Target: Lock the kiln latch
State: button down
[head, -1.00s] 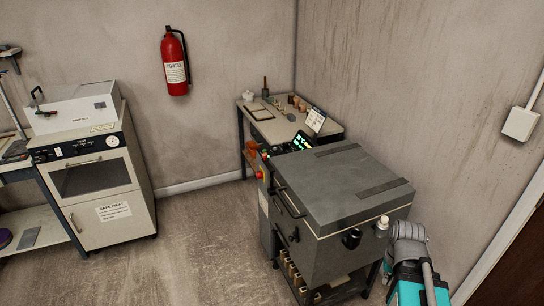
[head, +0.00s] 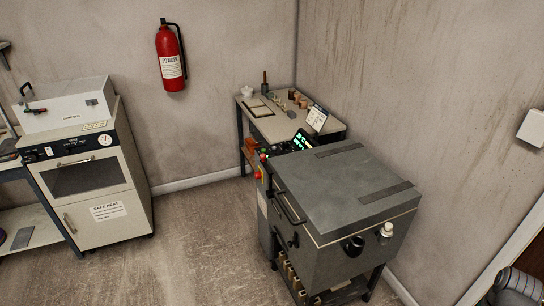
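The kiln (head: 340,228) is a grey box with a flat lid (head: 345,188) on a dark stand, right of the middle in the head view. Its lid looks closed. A bar handle (head: 289,208) runs along its left front edge. A small dark fitting (head: 293,241) sits below the handle on the front face and may be the latch; its position is too small to tell. A dark round knob (head: 354,246) and a pale knob (head: 386,230) are on the right side. A grey part of my arm shows at the bottom right corner; my gripper is out of view.
A control panel with a green display (head: 302,140) and red button stands at the kiln's back left. A worktable (head: 257,123) with small tools is behind it. A white oven (head: 95,185) stands at left. The floor (head: 200,240) between is clear.

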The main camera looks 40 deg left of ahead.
aim_at(263, 155)
jog(key=z, duration=0.5)
jog(key=k, duration=0.8)
jog(key=u, duration=1.5)
jog(key=i, duration=0.65)
